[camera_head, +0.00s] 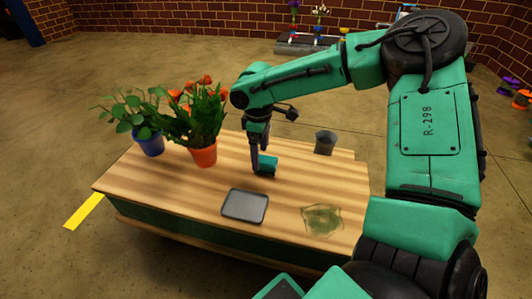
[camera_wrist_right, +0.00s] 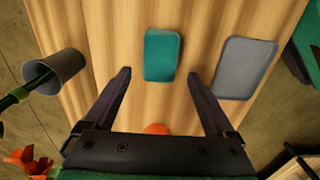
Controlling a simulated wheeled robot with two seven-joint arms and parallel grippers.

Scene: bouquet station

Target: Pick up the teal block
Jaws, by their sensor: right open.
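The teal block (camera_head: 268,164) lies on the wooden table top (camera_head: 150,180), near its middle. In the right wrist view the teal block (camera_wrist_right: 162,55) is a rounded rectangle, ahead of and between the two fingertips. My right gripper (camera_head: 256,168) points down right beside the block in the head view, and partly overlaps it there. In the wrist view my right gripper (camera_wrist_right: 159,73) is open, with bare wood showing between its dark fingers and the block. I cannot tell its exact height above the table. My left gripper is not in view.
A grey tray (camera_head: 245,205) lies in front of the block. A dark grey cup (camera_head: 325,142) stands behind right. A greenish see-through item (camera_head: 323,219) lies at front right. An orange pot (camera_head: 204,153) of orange flowers and a blue pot (camera_head: 149,144) stand at left.

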